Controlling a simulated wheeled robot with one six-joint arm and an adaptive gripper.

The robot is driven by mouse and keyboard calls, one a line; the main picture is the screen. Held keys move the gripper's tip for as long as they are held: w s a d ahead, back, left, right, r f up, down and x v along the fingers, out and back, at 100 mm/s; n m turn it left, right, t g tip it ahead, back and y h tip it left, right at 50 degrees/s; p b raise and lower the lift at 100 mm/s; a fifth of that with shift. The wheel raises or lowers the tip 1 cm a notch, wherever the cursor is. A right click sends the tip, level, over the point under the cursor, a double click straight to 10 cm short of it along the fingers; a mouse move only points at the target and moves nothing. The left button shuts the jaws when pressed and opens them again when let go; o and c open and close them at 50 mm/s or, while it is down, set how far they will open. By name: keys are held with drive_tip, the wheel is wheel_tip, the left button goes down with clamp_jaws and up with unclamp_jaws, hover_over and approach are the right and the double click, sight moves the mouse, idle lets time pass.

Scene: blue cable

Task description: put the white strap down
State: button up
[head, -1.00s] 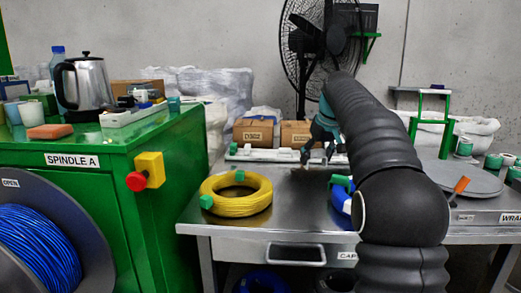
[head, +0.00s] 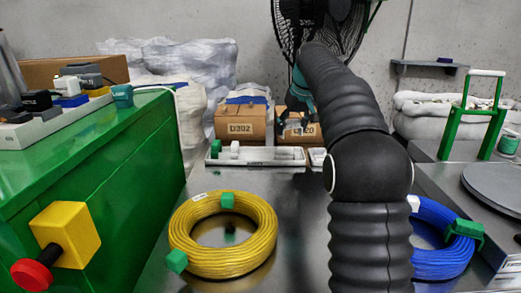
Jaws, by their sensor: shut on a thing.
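My gripper (head: 294,129) is at the far end of my arm, in front of the cardboard boxes and above the back of the metal table. It is shut on the white strap, which is too small and dark-backed to make out between the fingers. A blue cable coil (head: 452,262) lies on the table at right, partly hidden by my arm. It has a green strap (head: 465,229) on its right side and a small white piece (head: 413,203) at its upper left; I cannot tell whether that is a strap or a label.
A yellow cable coil (head: 262,225) with green straps lies left of my arm. A shallow white tray (head: 270,162) with small white and green pieces lies at the table's back. A green cabinet (head: 120,160) stands at left. The table between coil and tray has free room.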

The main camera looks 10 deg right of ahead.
hover_over(264, 156)
drive_tip(key=s, duration=0.1)
drive_tip(key=f, duration=0.5)
drive_tip(key=shift+s+d+f, duration=0.15)
drive_tip(key=shift+d+f, duration=0.05)
drive_tip(key=shift+f, duration=0.15)
drive_tip(key=shift+f+b, duration=0.3)
drive_tip(key=shift+f, duration=1.75)
drive_tip(key=shift+f, duration=0.15)
drive_tip(key=o, duration=0.8)
drive_tip(key=shift+o, duration=0.2)
drive_tip(key=p+v, duration=0.1)
drive_tip(key=v, duration=1.1)
drive_tip(key=shift+p, duration=0.35)
